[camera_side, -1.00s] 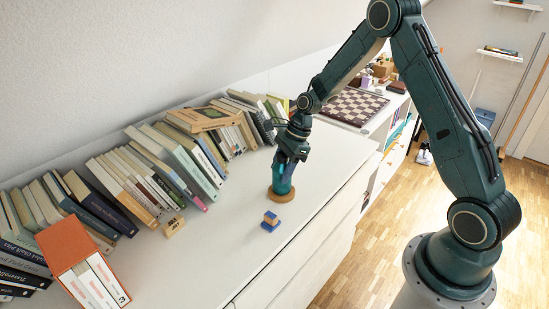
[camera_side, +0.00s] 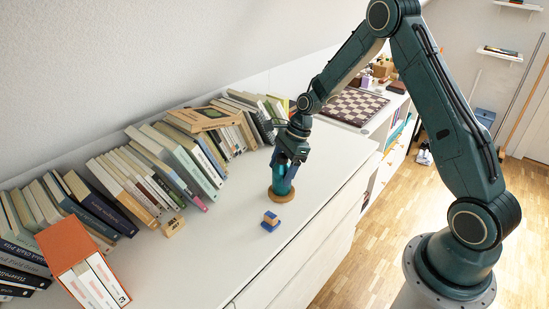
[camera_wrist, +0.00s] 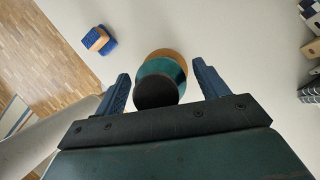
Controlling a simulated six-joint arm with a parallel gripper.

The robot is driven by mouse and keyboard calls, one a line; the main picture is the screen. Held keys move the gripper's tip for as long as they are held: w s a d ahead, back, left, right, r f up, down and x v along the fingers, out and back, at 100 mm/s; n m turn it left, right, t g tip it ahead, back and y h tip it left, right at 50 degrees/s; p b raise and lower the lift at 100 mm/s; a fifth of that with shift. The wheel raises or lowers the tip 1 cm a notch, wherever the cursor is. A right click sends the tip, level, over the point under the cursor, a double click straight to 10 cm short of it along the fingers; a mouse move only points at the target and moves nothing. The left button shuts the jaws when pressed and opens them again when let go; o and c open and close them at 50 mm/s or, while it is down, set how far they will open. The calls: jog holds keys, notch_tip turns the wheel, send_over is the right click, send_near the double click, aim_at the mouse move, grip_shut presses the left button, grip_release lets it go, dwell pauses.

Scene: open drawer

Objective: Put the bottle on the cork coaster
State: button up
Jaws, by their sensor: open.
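The teal bottle (camera_side: 281,184) with a dark cap stands upright on the round cork coaster (camera_side: 283,197) on the white cabinet top. In the wrist view the bottle (camera_wrist: 160,71) shows from above, with its dark cap (camera_wrist: 155,93) nearest me and the coaster (camera_wrist: 172,54) showing past its far edge. My gripper (camera_side: 287,172) is around the upper part of the bottle. In the wrist view my gripper (camera_wrist: 163,88) is open, with one blue finger on each side of the bottle and a gap on both sides.
A small blue and wood block (camera_side: 270,220) lies in front of the coaster. A row of leaning books (camera_side: 165,160) runs along the wall, with a small wooden block (camera_side: 174,226) before it. A chessboard (camera_side: 352,106) lies beyond. The cabinet top right of the coaster is clear.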

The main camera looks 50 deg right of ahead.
jog(key=v, duration=1.2)
jog(key=shift+r, duration=0.1)
dwell(0.4)
jog(key=s+a+r+n+t+h, duration=0.1)
jog(key=s+a+r+n+h, duration=0.2)
jog(key=s+a+r+n, duration=0.7)
jog(key=s+r+n+t+h, duration=0.1)
jog(key=s+r+n, duration=0.3)
jog(key=s+n, duration=0.9)
jog(key=shift+s+a+r+t, duration=0.45)
jog(key=shift+s+t, duration=0.35)
jog(key=shift+s, duration=1.25)
